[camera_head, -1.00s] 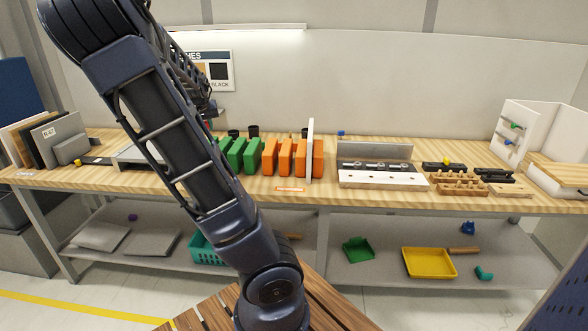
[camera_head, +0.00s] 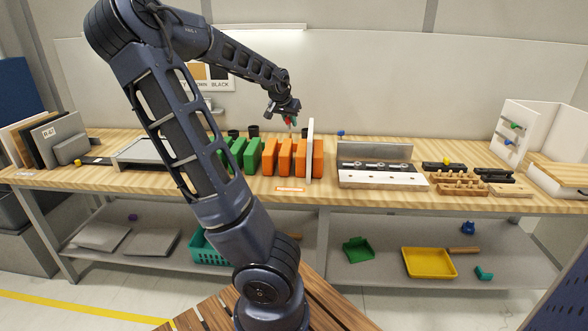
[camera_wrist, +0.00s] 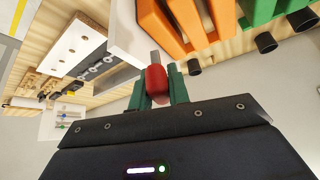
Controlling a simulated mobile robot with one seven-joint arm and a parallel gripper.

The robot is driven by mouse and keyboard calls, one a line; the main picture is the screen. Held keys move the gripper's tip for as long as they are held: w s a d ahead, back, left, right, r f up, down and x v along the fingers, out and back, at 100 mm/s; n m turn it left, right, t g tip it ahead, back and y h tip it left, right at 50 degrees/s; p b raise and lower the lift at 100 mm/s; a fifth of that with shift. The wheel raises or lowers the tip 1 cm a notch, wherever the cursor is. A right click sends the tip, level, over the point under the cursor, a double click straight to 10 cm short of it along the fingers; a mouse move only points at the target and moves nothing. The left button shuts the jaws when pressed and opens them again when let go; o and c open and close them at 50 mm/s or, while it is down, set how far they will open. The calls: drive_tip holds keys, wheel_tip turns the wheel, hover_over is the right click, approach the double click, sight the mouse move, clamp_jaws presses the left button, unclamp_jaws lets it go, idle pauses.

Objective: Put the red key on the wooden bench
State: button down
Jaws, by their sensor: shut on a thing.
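The red key (camera_wrist: 157,82) is clamped between the green fingers of my gripper (camera_wrist: 158,90) in the wrist view, with its grey metal shaft pointing out past the fingertips. In the head view my gripper (camera_head: 289,117) hangs above the orange blocks, and a bit of red shows at its tip. The key is in the air, above and apart from the wooden bench (camera_head: 230,183). The bench has a long striped wooden top along the wall.
Several green (camera_head: 237,153) and orange blocks (camera_head: 269,156) stand upright beside a white upright panel (camera_head: 310,150). A fixture with a white-pink strip (camera_head: 383,178) sits to their right. The bench's front strip is mostly clear. A yellow tray (camera_head: 429,262) lies on the lower shelf.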

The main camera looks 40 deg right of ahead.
drive_tip(key=f, duration=2.1)
drive_tip(key=shift+s+d+f, duration=0.15)
drive_tip(key=shift+s+d, duration=0.1)
drive_tip(key=shift+f, duration=0.1)
drive_tip(key=shift+f, duration=1.7)
drive_tip(key=shift+f, duration=0.1)
drive_tip(key=c, duration=1.3)
unclamp_jaws()
drive_tip(key=shift+a+r, duration=0.15)
drive_tip(key=shift+r, duration=0.05)
